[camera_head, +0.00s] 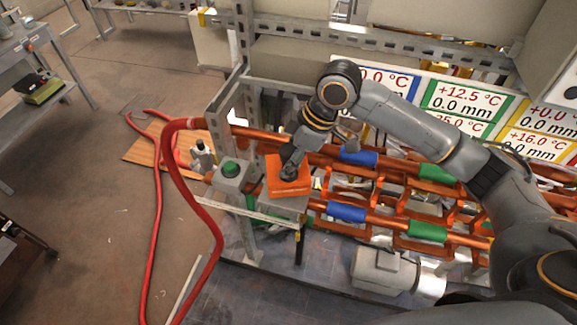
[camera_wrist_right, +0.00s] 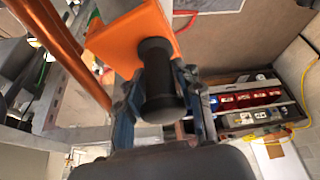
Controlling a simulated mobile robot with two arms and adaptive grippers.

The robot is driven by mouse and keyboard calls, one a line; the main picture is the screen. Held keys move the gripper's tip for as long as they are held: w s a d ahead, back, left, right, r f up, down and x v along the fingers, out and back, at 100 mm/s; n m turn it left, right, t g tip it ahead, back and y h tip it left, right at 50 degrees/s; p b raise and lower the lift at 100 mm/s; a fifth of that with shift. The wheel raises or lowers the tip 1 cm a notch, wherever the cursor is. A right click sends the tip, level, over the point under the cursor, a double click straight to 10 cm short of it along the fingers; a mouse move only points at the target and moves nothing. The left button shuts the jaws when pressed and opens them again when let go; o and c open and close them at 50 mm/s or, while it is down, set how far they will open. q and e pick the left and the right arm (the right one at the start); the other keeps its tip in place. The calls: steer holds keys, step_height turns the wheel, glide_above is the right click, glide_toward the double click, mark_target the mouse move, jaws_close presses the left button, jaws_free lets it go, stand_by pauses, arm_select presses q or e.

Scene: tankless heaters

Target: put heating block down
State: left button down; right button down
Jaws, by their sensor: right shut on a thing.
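The heating block (camera_head: 289,187) is an orange block with a black handle. In the head view it sits at the left end of the copper pipe rig, over a grey box-like support (camera_head: 285,207); I cannot tell whether it touches that support. My right gripper (camera_head: 291,165) reaches down to it from above. In the right wrist view the gripper (camera_wrist_right: 162,95) is shut on the black handle (camera_wrist_right: 157,65), with the orange body (camera_wrist_right: 125,42) beyond it. The block's underside is hidden. My left gripper is not in view.
A grey box with a green button (camera_head: 230,169) stands just left of the block. A red hose (camera_head: 178,175) loops at the left. Copper pipes (camera_head: 380,165) with blue and green sleeves run to the right. Temperature signs (camera_head: 457,100) hang behind. The floor at left is mostly open.

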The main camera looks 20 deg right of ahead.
step_height(320, 180, down, 2)
steer(key=shift+w+f+p, duration=0.1)
steer(key=shift+p, duration=0.55)
steer(key=shift+f, duration=0.45)
steer(key=c, duration=0.9)
jaws_free()
steer(key=shift+f, duration=0.2)
steer(key=shift+o, duration=0.2)
steer(key=shift+r, duration=0.1)
steer(key=shift+d+r, duration=0.1)
steer(key=shift+r, duration=0.15)
steer(key=b+v, duration=0.2)
steer(key=v, duration=0.9)
steer(key=shift+r, duration=0.3)
